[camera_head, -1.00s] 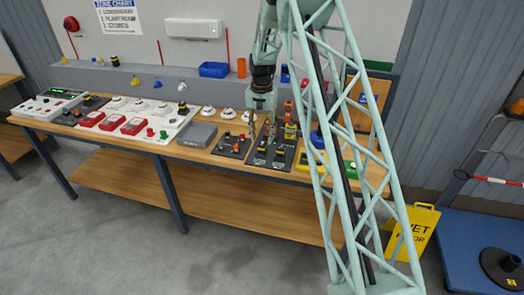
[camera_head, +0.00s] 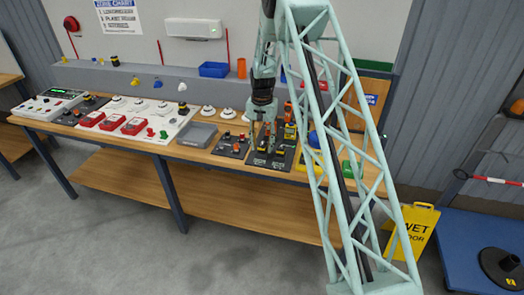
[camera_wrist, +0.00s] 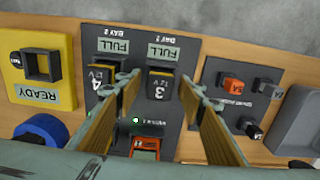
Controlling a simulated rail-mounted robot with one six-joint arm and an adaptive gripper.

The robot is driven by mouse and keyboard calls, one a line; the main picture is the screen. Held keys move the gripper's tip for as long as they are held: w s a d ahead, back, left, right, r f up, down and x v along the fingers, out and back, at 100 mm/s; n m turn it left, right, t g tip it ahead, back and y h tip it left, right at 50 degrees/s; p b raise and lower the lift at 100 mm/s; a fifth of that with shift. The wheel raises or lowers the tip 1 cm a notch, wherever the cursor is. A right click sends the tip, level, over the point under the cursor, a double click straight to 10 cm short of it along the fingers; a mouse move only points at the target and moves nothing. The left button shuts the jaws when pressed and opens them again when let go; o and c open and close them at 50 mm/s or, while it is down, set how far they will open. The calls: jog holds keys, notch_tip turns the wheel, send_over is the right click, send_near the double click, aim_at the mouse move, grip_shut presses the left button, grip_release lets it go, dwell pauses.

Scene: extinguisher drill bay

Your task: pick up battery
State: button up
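A dark panel (camera_wrist: 186,30) shows upside down in the wrist view, with two bays each marked FULL. A black battery with a yellow-edged top, marked 3 and 12 V (camera_wrist: 161,84), sits in bay 1. A similar battery marked 4 (camera_wrist: 102,77) sits in bay 2, partly hidden by a finger. My gripper (camera_wrist: 160,84) is open, its fingers on either side of battery 3. I cannot tell whether they touch it. In the head view, my gripper (camera_head: 266,146) is low over the panel (camera_head: 258,161), partly hiding the batteries.
A yellow READY holder with an empty black socket (camera_wrist: 41,66) stands left of the panel in the wrist view. A dark block with red and grey knobs (camera_wrist: 240,90) is on the right. A blue round object (camera_wrist: 42,132) and an orange-red unit (camera_wrist: 146,148) are near the fingers.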

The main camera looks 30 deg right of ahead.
aim_at(262, 143)
jog(key=c, duration=1)
jog(key=shift+c, duration=0.2)
jog(key=shift+r, duration=0.2)
jog(key=shift+r, duration=1.55)
jog(key=s+r+b, duration=0.1)
jog(key=s, duration=1.5)
jog(key=shift+d+r+b, duration=0.3)
jog(key=shift+b, duration=0.1)
jog(key=shift+w+d, duration=0.1)
